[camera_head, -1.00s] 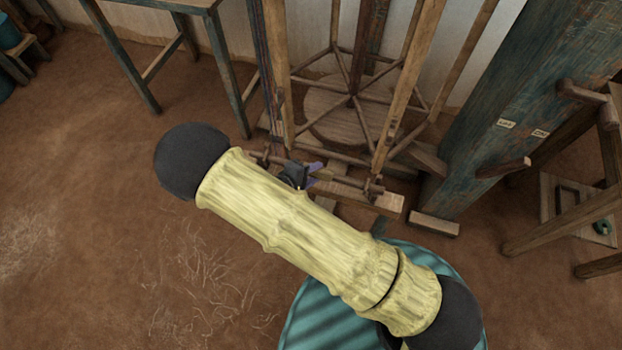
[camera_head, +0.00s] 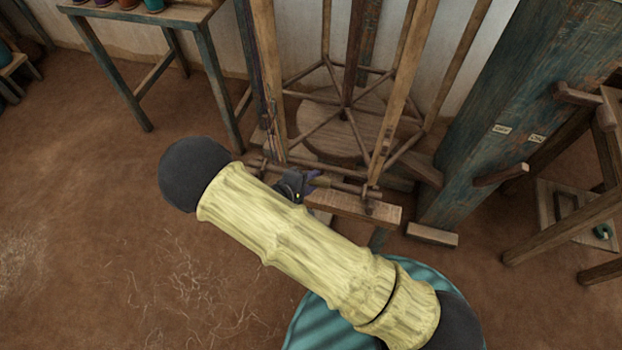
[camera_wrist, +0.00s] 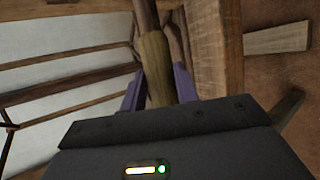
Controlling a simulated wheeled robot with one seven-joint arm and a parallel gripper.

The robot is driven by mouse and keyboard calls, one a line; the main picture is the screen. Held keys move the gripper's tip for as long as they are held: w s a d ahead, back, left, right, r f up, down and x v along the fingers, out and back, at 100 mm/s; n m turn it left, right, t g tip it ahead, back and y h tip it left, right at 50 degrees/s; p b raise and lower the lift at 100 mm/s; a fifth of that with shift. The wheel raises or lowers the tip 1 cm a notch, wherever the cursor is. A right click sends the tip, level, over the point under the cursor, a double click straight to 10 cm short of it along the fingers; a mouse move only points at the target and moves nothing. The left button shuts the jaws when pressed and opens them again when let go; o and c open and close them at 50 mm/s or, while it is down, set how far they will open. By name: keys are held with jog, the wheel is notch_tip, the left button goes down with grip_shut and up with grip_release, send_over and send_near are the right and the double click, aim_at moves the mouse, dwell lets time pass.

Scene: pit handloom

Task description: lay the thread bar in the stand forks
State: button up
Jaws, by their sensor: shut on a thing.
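The thread bar (camera_head: 345,187) is a thin brown wooden rod low at the front of the wooden stand (camera_head: 385,95). My gripper (camera_head: 314,180) is at the middle of the bar, with its purple fingers shut on it. In the wrist view the bar's thicker, paler grip (camera_wrist: 158,70) passes between the two fingers (camera_wrist: 158,88). A small wooden holder (camera_head: 373,193) shows at the bar's right end. The left end lies near the left upright, partly behind my arm. I cannot tell whether the bar rests in the holders or the forks.
A blue-green post (camera_head: 500,110) with pegs stands at the right, beside a wooden frame (camera_head: 570,225). A table (camera_head: 150,25) with coloured pots stands at the back left. A round wooden base (camera_head: 335,128) sits inside the stand. The floor at the left is open.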

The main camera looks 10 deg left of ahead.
jog(key=shift+f+b, duration=0.4)
jog(key=shift+f, duration=0.85)
jog(key=o, duration=1.2)
jog(key=p+v, duration=0.2)
jog(key=v, duration=1.5)
jog(key=shift+s+a+r, duration=0.1)
jog(key=shift+s+a, duration=0.05)
